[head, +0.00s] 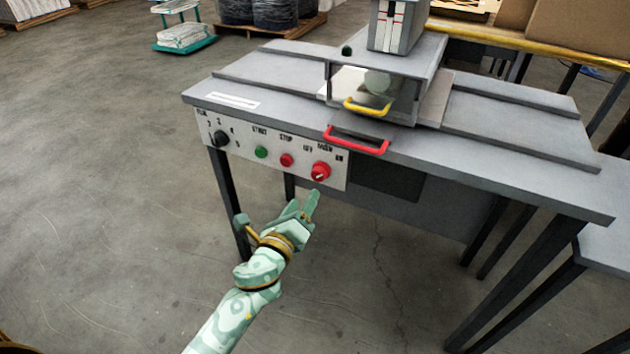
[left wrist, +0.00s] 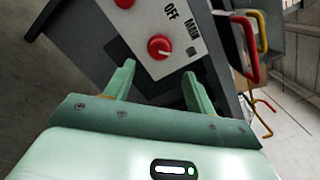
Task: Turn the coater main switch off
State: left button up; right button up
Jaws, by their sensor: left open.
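The coater main switch (head: 320,172) is a red rotary knob at the right end of the white control panel (head: 240,146), beside OFF and ON labels. In the left wrist view the red knob (left wrist: 160,47) shows a white pointer mark. My left gripper (head: 310,200) is open and empty, just below and in front of the panel. In the left wrist view its two fingertips (left wrist: 159,70) stand apart on either side of the knob's line, short of it and not touching it. My right gripper is not in view.
A black selector knob (head: 219,138), a green start button (head: 261,152) and a red stop button (head: 287,160) share the panel. A red handle (head: 357,142) and a yellow handle (head: 367,108) jut out above to the right. Open floor lies left of the machine.

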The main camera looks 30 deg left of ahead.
aim_at(317, 178)
pick_arm(q)
jog(key=w, duration=0.4)
jog(key=w+b, duration=0.1)
jog(key=w, duration=0.2)
jog(key=shift+a+f, duration=0.2)
jog(key=shift+a, duration=0.05)
jog(key=shift+w, duration=0.6)
jog(key=shift+r, duration=0.1)
jog(key=c, duration=0.8)
jog(key=shift+c, duration=0.8)
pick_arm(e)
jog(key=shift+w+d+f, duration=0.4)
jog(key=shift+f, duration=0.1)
